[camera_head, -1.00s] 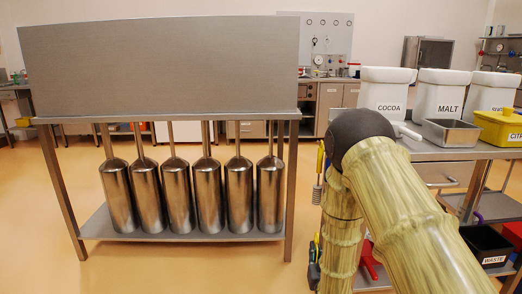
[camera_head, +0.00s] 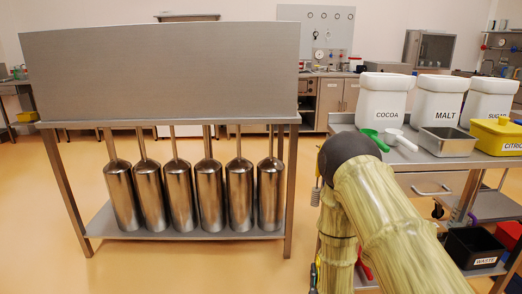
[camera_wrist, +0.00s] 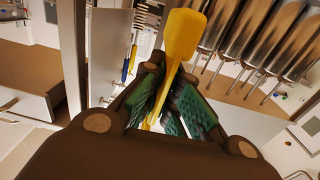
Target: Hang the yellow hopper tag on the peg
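In the wrist view my gripper (camera_wrist: 165,92) has its green-padded fingers closed around a yellow paddle-shaped piece (camera_wrist: 185,35), which looks like the hopper tag. Its broad end sticks out beyond the fingertips, and its narrow part runs down between the pads. No writing on it can be read. In the head view my gripper and the tag are hidden behind my own arm. I cannot make out the peg in any view.
A steel stand (camera_head: 160,70) with several hanging steel cylinders (camera_head: 208,195) is on the left. A steel cart (camera_head: 455,165) on the right carries labelled white bins (camera_head: 385,95), a green scoop (camera_head: 372,137), a steel pan (camera_head: 447,142) and a yellow tub (camera_head: 495,133). Open floor lies left of the stand.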

